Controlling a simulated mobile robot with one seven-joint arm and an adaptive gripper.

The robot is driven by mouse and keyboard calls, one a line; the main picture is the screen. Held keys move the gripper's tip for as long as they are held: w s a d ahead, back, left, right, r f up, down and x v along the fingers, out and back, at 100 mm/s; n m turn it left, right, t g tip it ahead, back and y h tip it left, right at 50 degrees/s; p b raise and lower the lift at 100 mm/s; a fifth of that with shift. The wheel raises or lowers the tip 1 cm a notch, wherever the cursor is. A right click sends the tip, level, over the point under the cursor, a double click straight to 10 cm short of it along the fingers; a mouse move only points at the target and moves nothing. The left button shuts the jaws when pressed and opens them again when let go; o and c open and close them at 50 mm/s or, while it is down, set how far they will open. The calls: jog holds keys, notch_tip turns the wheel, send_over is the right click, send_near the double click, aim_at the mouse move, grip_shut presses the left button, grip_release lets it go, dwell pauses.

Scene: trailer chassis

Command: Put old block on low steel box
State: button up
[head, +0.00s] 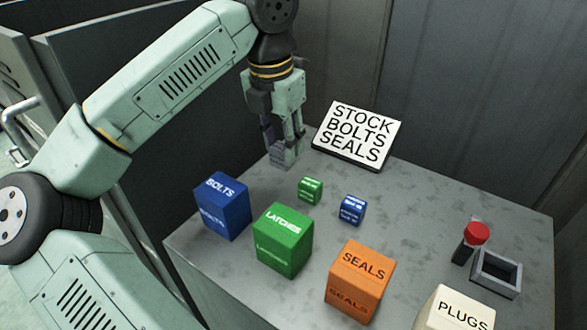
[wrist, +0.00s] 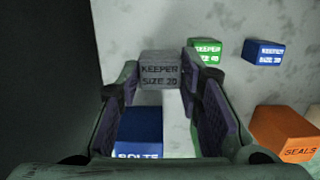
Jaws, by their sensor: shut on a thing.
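A worn grey block marked "KEEPER SIZE 20" in the wrist view (wrist: 160,77) sits between my fingertips. It also shows in the head view (head: 283,155), at the back left corner of the grey steel surface (head: 400,215). My gripper (head: 284,143), also in the wrist view (wrist: 160,92), points down and is shut on this block. I cannot tell whether the block touches the surface. No separate low steel box is clearly marked; a small open square grey frame (head: 512,290) lies at the right of the surface.
A sign (head: 357,136) reading "STOCK BOLTS SEALS" leans at the back. Small green (head: 310,190) and blue (head: 351,210) blocks lie mid-surface. Larger blue (head: 222,206), green (head: 283,241), orange (head: 358,283) and white (head: 455,308) blocks line the front. A red-capped item (head: 476,233) stands right.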

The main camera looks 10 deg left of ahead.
aim_at(282, 165)
jog(key=shift+f, duration=2.9)
jog(key=shift+f, duration=0.2)
jog(key=o, duration=0.9)
jog(key=shift+o, duration=0.2)
jog(key=shift+r, duration=0.1)
jog(key=shift+r+p, duration=0.25)
jog(key=shift+p, duration=0.2)
notch_tip(282, 165, up, 12)
jog(key=s+b, duration=0.1)
jog(key=shift+a+f, duration=0.2)
jog(key=shift+a, duration=0.05)
jog(key=shift+s, duration=0.1)
